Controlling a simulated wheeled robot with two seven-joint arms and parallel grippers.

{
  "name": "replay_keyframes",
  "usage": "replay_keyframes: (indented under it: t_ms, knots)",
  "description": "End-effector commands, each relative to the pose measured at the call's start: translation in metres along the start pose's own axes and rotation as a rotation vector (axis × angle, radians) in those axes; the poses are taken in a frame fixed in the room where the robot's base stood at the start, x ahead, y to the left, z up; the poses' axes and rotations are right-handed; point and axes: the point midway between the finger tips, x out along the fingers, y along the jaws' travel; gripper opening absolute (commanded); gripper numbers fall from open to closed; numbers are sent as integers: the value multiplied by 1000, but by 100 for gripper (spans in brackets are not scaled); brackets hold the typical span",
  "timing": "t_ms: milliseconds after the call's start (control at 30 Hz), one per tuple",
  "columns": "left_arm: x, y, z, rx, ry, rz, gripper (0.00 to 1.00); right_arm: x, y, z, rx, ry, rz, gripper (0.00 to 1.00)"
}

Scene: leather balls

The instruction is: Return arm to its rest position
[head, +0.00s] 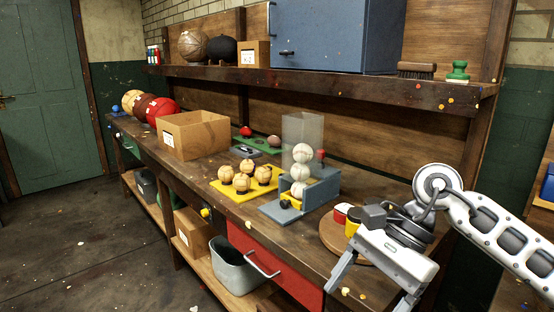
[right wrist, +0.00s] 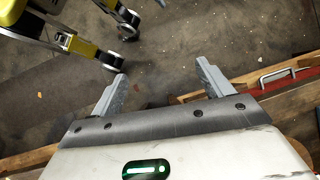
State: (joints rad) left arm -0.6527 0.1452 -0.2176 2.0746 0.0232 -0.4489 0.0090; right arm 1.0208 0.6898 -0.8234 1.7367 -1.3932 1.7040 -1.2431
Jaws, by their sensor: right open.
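My right gripper (head: 368,297) hangs at the front right edge of the wooden workbench (head: 340,262) in the head view, fingers pointing down. Its white and grey arm comes in from the right. In the right wrist view the gripper (right wrist: 160,74) has its two fingers spread apart, with nothing between them. The floor (right wrist: 165,60) shows below, and the bench's front edge (right wrist: 240,80) runs close to the fingers. My left gripper is not in view.
Behind the gripper sits a round wooden board (head: 330,240) with coloured cups. A clear tube of baseballs (head: 302,152) on a grey stand, a yellow tray (head: 236,192) of tan balls and a cardboard box (head: 190,143) stand farther left. A red drawer (head: 265,270) is below the bench top.

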Motion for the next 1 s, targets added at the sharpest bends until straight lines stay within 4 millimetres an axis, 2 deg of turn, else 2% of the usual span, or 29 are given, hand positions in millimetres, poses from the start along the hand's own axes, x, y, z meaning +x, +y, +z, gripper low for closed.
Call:
replay_keyframes:
  t_ms: [33, 167, 200, 300, 400, 467, 533, 633, 700, 733, 833, 900, 1000]
  knots:
    - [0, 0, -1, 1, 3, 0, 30, 16, -2, 13, 29, -93, -16, 79]
    - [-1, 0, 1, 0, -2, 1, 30, 46, -11, 57, 170, -398, -79, 79]
    - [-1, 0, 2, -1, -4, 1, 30, 53, -15, 73, 238, -519, -96, 79]
    - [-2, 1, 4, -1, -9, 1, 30, 58, -26, 109, 483, -879, -129, 79]
    - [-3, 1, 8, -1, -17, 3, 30, 46, -41, 121, 817, -1272, -129, 79]
    - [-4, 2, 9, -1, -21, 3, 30, 39, -48, 112, 1039, -1501, -112, 79]
    - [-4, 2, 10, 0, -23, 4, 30, 36, -53, 87, 1319, -1759, -73, 79]
    - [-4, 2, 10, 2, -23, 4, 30, 49, -46, 31, 1747, -2111, 6, 79]
    - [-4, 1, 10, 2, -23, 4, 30, 73, -27, -12, 2059, -2341, 77, 79]
    - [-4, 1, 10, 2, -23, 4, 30, 86, -16, -29, -2015, 2242, -100, 79]
    - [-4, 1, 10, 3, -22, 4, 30, 131, 25, -70, -1784, 1867, -146, 79]
    - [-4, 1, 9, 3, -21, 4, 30, 161, 56, -87, -1642, 1661, -160, 79]
    - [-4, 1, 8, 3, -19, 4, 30, 196, 94, -98, -1478, 1442, -168, 79]
